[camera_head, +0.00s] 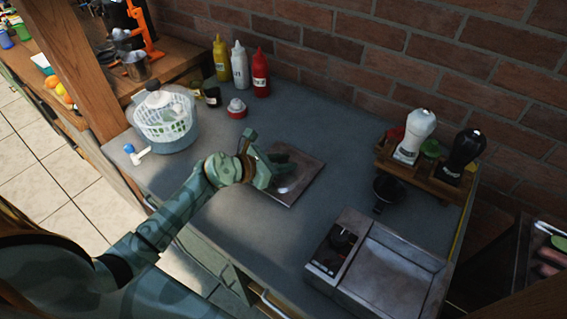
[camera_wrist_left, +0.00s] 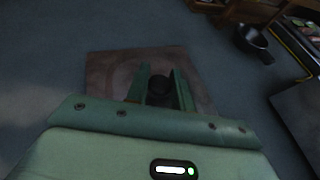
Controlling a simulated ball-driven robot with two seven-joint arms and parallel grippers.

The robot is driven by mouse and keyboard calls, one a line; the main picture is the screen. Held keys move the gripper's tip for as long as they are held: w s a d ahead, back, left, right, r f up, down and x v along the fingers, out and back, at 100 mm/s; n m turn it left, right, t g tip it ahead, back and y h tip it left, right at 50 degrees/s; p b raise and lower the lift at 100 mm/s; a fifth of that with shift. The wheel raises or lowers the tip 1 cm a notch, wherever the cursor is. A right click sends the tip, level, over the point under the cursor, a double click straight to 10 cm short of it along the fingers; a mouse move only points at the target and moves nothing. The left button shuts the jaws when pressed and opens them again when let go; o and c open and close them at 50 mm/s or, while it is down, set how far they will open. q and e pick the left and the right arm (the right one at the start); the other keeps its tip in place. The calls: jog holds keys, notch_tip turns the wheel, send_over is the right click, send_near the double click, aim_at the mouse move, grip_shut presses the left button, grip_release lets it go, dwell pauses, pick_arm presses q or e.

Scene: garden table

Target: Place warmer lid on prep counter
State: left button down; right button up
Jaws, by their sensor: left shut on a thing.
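The warmer lid (camera_head: 297,189) is a flat, dark metallic square plate lying on, or just above, the grey prep counter (camera_head: 240,254); I cannot tell if it touches. In the left wrist view the lid (camera_wrist_left: 108,72) has a dark round knob (camera_wrist_left: 160,88) in its middle. My left gripper (camera_head: 283,168) is over the lid, and its two green fingers (camera_wrist_left: 160,92) are shut on the knob, one on each side. The gripper hides part of the lid. My right gripper is not in view.
The food warmer (camera_head: 395,278) stands at the front right, with a small black pan (camera_head: 387,190) behind it. A rack with shakers (camera_head: 414,135), sauce bottles (camera_head: 260,74) and a salad spinner (camera_head: 165,120) stand along the back and left. The counter around the lid is clear.

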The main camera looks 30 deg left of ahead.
pick_arm(q)
jog(key=shift+f, duration=0.1)
jog(key=c, duration=1.2)
grip_release()
jog(key=shift+s+a+r, duration=0.15)
jog(key=shift+s+r, duration=0.1)
jog(key=p+v, duration=0.1)
jog(key=v, duration=1)
jog(key=shift+s+p, duration=0.3)
